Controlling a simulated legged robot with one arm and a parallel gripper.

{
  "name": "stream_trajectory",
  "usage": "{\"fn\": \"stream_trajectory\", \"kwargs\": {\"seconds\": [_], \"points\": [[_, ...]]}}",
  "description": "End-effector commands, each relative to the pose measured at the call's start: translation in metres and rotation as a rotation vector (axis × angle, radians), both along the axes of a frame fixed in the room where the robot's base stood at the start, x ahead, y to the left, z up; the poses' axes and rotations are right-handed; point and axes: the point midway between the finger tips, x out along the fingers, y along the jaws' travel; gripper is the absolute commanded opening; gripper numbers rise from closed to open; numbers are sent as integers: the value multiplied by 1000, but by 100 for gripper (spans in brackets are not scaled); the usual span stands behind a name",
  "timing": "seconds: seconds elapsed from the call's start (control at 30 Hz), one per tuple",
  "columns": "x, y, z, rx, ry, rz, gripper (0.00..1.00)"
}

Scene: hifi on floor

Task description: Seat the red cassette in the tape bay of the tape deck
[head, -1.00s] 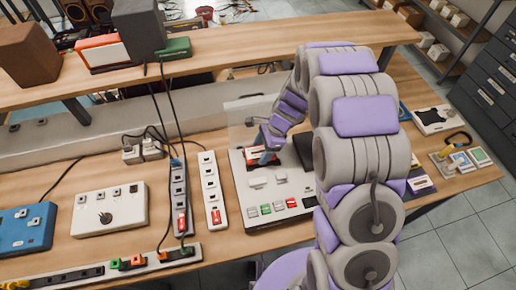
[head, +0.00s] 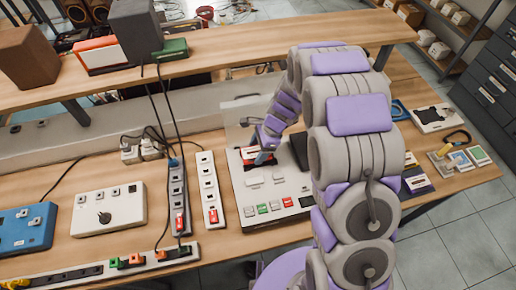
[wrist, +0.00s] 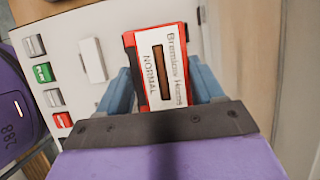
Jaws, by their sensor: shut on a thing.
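The tape deck (head: 272,212) is a light grey box on the bench, with a clear lid (head: 246,112) standing up at its back. My gripper (head: 264,150) is over the back left of the deck, shut on the red cassette (head: 250,158). In the wrist view the blue fingers of my gripper (wrist: 163,85) grip both sides of the red cassette (wrist: 183,35), whose white label faces the camera. The tape deck (wrist: 75,15) lies beneath it. The tape bay is hidden by the cassette and gripper; I cannot tell whether the cassette touches it.
Deck buttons (head: 275,206) line the front. A dark panel (head: 299,150) lies right of the cassette, partly behind my arm. Power strips (head: 210,190) and a white switch box (head: 108,211) stand left. A shelf (head: 230,50) runs behind. Cards and a carabiner (head: 458,137) lie right.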

Motion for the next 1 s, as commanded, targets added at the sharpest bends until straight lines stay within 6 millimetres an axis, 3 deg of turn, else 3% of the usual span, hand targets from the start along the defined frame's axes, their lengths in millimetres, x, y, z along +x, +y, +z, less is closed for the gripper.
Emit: {"fn": "stream_trajectory", "kwargs": {"seconds": [1.0], "points": [[0, -4, -1, -1, 1, 0, 32]]}}
